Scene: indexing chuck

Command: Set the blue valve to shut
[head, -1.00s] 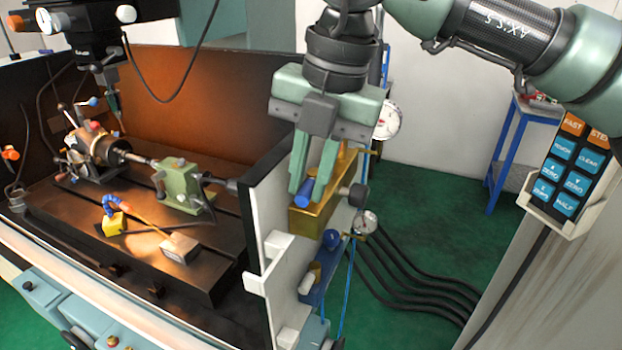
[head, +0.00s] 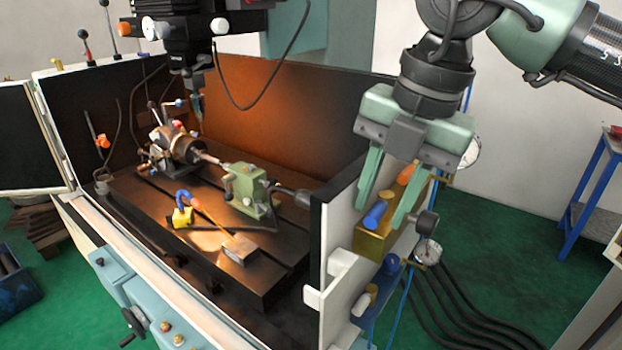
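The blue valve handle (head: 376,214) is a short blue cylinder on the front of a brass-coloured block (head: 366,243), which is fixed to the outer side of the machine's white panel. It points toward the lower left of the picture. My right gripper (head: 379,217) reaches down from above with its two green fingers apart. The blue handle shows between the fingertips, with a small gap on the right finger's side; whether the left finger touches it I cannot tell. My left gripper is not in view.
Below the block are a blue knob (head: 390,262) and a small gauge (head: 428,252); a larger gauge (head: 470,153) is behind. Black hoses (head: 460,310) run on the green floor. The machine's panel (head: 335,225) stands close left.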

